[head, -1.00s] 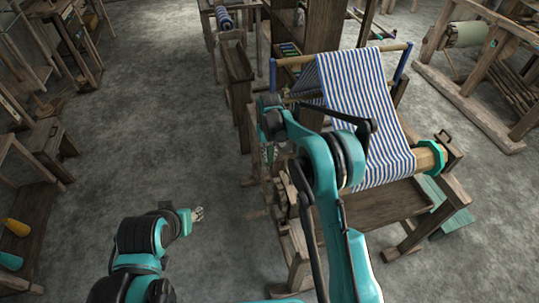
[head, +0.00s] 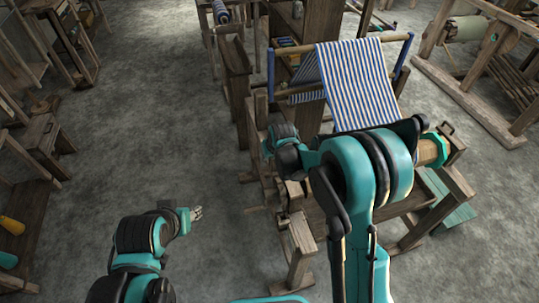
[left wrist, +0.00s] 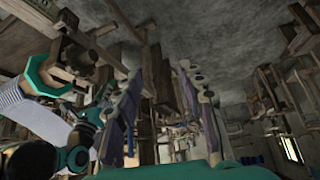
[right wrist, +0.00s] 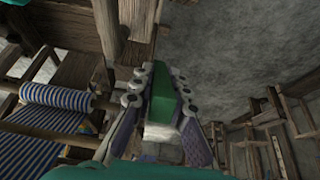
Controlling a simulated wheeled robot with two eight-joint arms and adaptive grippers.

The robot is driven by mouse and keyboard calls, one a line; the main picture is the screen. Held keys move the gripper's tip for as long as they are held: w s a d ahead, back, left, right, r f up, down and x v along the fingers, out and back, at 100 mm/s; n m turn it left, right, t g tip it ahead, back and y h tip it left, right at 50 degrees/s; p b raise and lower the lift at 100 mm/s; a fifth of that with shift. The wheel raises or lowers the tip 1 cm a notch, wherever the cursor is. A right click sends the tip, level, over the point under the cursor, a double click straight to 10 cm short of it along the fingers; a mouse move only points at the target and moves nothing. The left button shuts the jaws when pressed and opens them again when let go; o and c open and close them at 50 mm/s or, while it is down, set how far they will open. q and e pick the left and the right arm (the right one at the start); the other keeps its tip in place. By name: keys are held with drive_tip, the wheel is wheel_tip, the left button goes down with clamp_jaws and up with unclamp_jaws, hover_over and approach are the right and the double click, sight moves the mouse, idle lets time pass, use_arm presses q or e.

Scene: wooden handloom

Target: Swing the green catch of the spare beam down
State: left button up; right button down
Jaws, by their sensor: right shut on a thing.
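The green catch (right wrist: 163,97) shows in the right wrist view as a long green block between the fingers of my right gripper (right wrist: 163,88). That gripper is shut on it, with one finger along each side. A pale block sits just below the catch. I cannot make out the spare beam for certain. My left gripper (head: 197,213) is empty over bare floor, left of the loom; in the left wrist view its fingers (left wrist: 160,75) stand apart, open.
The loom carries blue-and-white striped cloth (head: 355,85); a striped roll (right wrist: 58,97) shows in the right wrist view. A green-ended roller (head: 436,150) sticks out at the loom's right. A wooden bench (head: 45,140) stands left. The floor (head: 165,110) between is clear.

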drive_tip(key=shift+s+f+t+b, duration=0.4)
drive_tip(key=shift+t+b, duration=0.3)
drive_tip(key=shift+b, duration=0.05)
